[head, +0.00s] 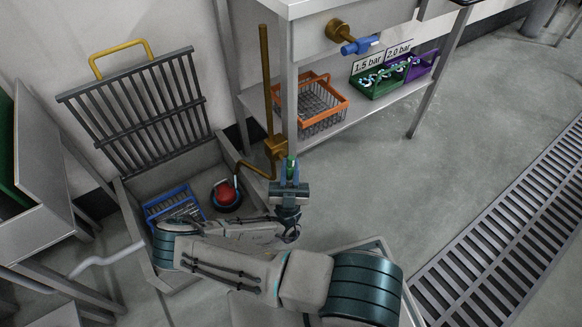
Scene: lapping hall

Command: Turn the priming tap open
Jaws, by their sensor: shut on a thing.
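The priming tap (275,148) is a brass body on a vertical brass pipe beside the front leg of the steel bench. A bent brass spout runs from it to the left, over the open floor pit. My gripper (290,168) is just right of and below the tap body, shut on a small green part that looks like the tap's handle. The fingers hide most of that handle, so I cannot tell its exact angle. No water shows at the spout.
The pit (152,268) holds a blue crate (172,203) and a red round thing (226,193) in a dark ring. Its grate (140,112) stands raised behind. A blue-handled tap (358,46) is on the bench; orange (335,112), green and purple baskets sit below.

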